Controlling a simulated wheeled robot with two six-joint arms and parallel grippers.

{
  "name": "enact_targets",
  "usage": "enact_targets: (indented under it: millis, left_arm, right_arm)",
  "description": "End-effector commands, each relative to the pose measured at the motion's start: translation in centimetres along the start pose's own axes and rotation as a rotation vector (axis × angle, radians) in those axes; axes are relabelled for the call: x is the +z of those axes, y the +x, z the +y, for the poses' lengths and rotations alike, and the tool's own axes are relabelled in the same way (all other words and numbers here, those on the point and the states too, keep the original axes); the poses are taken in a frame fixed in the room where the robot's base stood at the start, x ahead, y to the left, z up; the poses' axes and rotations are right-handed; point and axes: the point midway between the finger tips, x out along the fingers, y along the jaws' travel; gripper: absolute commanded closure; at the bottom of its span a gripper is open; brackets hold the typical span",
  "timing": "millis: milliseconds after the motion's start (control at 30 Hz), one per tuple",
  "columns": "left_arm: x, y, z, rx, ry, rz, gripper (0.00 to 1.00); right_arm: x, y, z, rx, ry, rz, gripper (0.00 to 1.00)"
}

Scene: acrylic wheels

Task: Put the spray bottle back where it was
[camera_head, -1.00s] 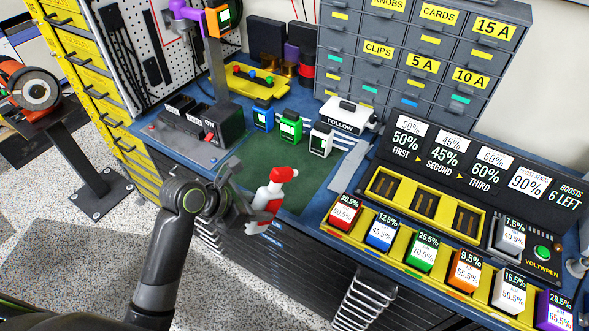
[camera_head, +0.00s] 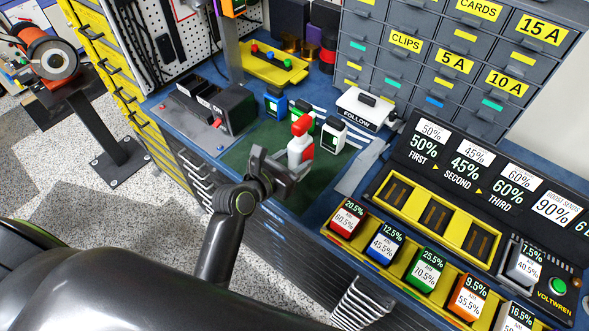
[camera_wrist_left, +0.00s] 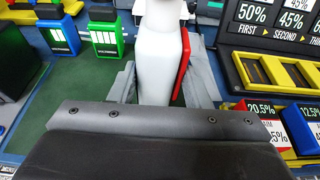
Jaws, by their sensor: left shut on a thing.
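The spray bottle (camera_head: 299,151) is white with a red label and a red head. In the head view it stands upright over the green mat (camera_head: 236,159). My left gripper (camera_head: 287,170) is shut on it from the near side. In the left wrist view the white bottle body (camera_wrist_left: 161,55) sits between the grey fingers, with the red label on its right side. Whether its base touches the mat is hidden. My right gripper is not in view.
Blue, green and white blocks, the white one (camera_head: 331,135) nearest, stand just behind the bottle. A FOLLOW box (camera_head: 364,108) is to the right. A yellow slotted rack (camera_head: 398,192) lies at the front right. The mat's left part is clear.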

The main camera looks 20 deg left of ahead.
Motion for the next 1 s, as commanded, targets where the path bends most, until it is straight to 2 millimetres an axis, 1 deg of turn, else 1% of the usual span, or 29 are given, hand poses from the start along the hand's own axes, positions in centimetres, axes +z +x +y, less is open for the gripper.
enact_targets:
  millis: [67,200,267,633,667,800,1000]
  left_arm:
    - [-0.7,0.2,0.0,0.002,-0.001,-0.001,0.63]
    - [-2.8,0.8,0.0,0.000,-0.001,0.002,0.63]
    - [-3.3,1.0,0.1,0.002,-0.001,0.000,0.63]
    - [-3.7,1.1,0.0,0.001,0.000,-0.001,0.63]
    - [-3.7,1.1,0.0,0.000,0.000,0.001,0.54]
    - [-3.7,1.1,0.0,0.000,0.000,0.001,0.35]
    - [-3.7,1.1,0.0,0.000,0.000,0.001,0.35]
  right_arm:
    - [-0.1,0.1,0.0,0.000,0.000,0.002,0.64]
    - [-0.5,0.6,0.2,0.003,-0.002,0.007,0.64]
    - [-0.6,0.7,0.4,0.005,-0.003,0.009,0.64]
    - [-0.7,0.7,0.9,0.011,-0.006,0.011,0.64]
    - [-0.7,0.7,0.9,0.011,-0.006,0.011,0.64]
    - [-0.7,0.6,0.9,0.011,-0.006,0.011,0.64]
    - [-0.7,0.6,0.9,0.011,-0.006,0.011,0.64]
